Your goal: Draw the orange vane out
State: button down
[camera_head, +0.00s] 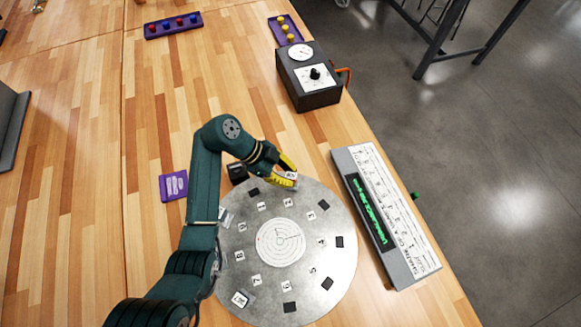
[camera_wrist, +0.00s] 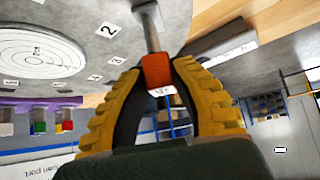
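The orange vane (camera_wrist: 157,73) shows in the wrist view as an orange block with a white label on its end. A grey metal stem (camera_wrist: 150,27) runs from it toward the round metal disc (camera_wrist: 105,20). My gripper (camera_wrist: 158,70) has its yellow fingers on both sides of the orange block, the tips against it. In the head view, my gripper (camera_head: 287,172) is at the far edge of the disc (camera_head: 300,225). The fingers hide the orange part there. The disc carries number labels and dark slots around a white ringed dial.
A grey sign box (camera_head: 388,215) stands to the disc's right. A black box with dials (camera_head: 308,80) is behind it. A small dark block (camera_head: 237,173) and a purple card (camera_head: 173,186) lie left of my gripper. Trays (camera_head: 173,25) are at the back. The middle-back tabletop is clear.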

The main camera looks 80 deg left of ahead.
jog(key=shift+r, duration=0.15)
jog(key=shift+r+p, duration=0.4)
jog(key=shift+p, duration=0.1)
jog(key=shift+r, duration=0.15)
jog(key=shift+r+p, duration=1.35)
jog(key=shift+r, duration=0.3)
